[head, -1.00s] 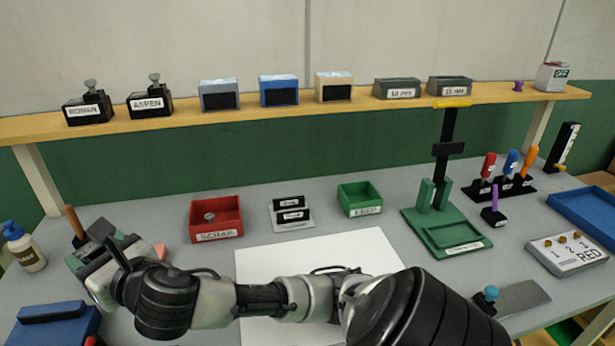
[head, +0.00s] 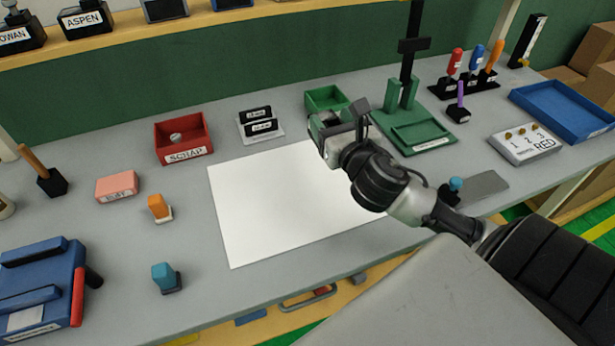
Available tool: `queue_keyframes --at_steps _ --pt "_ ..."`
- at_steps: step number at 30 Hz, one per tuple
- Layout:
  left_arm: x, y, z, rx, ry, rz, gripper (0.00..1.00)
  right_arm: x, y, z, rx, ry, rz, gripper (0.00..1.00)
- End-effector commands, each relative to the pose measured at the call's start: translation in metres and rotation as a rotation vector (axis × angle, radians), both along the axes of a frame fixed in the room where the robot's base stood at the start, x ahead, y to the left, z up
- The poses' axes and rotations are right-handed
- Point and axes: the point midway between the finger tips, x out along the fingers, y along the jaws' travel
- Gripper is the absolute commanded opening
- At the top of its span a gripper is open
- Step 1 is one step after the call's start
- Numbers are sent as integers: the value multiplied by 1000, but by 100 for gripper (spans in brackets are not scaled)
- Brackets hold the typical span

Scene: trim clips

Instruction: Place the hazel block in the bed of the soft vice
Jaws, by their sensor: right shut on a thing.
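My right gripper (head: 328,130) is over the far right part of the white sheet, in front of the green bin. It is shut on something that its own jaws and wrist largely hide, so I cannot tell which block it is. A blue vice-like fixture (head: 45,285) with dark blue bars and a red bar at its right side sits at the near left. Its label is too small to read, so I cannot confirm it as the soft vice. A pink block (head: 117,187) with a blurred label lies farther back on the left. My left gripper is not in view.
A red SCRAP bin (head: 183,138), a green bin (head: 325,98) and a green stand (head: 420,132) stand at the back. Orange (head: 157,207) and teal (head: 163,277) handled pieces stand left of the white sheet (head: 270,205). The sheet's left part is clear.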

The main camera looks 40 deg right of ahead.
Motion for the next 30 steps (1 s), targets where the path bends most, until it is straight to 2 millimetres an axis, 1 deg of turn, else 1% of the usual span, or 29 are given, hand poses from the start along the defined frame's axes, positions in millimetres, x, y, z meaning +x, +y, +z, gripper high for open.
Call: queue_keyframes --at_steps 1,3,6,9,11,14,21,24,27,30 --pt "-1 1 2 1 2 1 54 -10 -13 -1 -5 6 -12 32" --pt "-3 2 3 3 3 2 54 -19 -26 0 -4 6 -22 32" --pt "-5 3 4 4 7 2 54 -29 -38 4 -3 3 -28 32" --pt "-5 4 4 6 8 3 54 -34 -44 5 -1 1 -29 32" --pt "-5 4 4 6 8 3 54 -33 -42 3 2 0 -30 32" --pt "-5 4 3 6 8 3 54 -28 -30 -5 7 -5 -30 32" --pt "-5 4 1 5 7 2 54 -6 22 -37 11 -3 -30 32" --pt "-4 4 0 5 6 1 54 1 40 -50 9 -2 -31 32" --pt "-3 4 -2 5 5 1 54 7 53 -59 5 -1 -31 32" --pt "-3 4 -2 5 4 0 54 9 60 -63 3 -2 -30 32"
